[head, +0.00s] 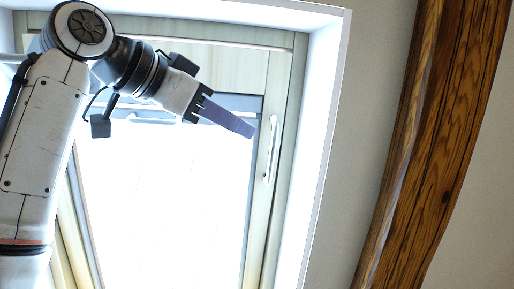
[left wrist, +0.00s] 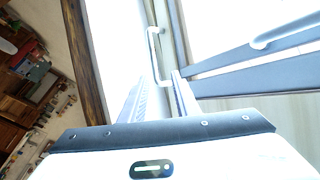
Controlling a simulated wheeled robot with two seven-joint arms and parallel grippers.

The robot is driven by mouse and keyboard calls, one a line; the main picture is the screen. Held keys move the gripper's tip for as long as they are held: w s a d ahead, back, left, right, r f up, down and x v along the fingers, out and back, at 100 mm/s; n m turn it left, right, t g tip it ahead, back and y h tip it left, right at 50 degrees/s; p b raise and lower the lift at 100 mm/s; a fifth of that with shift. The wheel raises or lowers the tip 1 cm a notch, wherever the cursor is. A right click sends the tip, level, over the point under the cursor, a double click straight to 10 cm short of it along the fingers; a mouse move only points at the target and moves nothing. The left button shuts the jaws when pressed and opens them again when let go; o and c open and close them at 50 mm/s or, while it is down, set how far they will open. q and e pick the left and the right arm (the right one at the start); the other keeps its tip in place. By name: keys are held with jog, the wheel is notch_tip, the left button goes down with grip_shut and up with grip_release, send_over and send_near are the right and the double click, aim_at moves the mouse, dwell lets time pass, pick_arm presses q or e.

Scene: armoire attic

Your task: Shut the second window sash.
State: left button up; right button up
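A window sash with a pale greenish frame (head: 259,190) stands in a white wall recess in the head view. A slim white bar handle (head: 272,150) is on its right upright. The handle also shows in the left wrist view (left wrist: 154,50), beyond the fingertips. My left gripper (head: 250,130) reaches in from the left, its fingertips just left of the handle in the picture. In the left wrist view my left gripper (left wrist: 160,78) is open, fingers apart, with nothing seen between them. Contact with the handle cannot be told. My right gripper is out of view.
A blue-grey inner frame (head: 240,103) lies behind the gripper. The white recess edge (head: 322,120) and a curved wooden beam (head: 440,130) stand to the right. Bright light washes out the glass. Shelves with small objects (left wrist: 35,75) show at the wrist view's left.

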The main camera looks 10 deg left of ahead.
aim_at(270, 156)
pick_arm(q)
jog(key=shift+n+g+y, duration=0.3)
jog(key=shift+g+y, duration=0.1)
jog(key=p+x, duration=0.1)
jog(key=x, duration=0.2)
jog(key=f+p+x, duration=0.1)
jog(key=x, duration=0.2)
jog(key=p+x, duration=0.1)
jog(key=x, duration=0.2)
jog(key=shift+w+d+f, duration=0.15)
jog(key=shift+w, duration=0.1)
jog(key=shift+w+d+f, duration=0.1)
jog(key=shift+w+d, duration=0.15)
jog(key=shift+w, duration=0.25)
grip_shut()
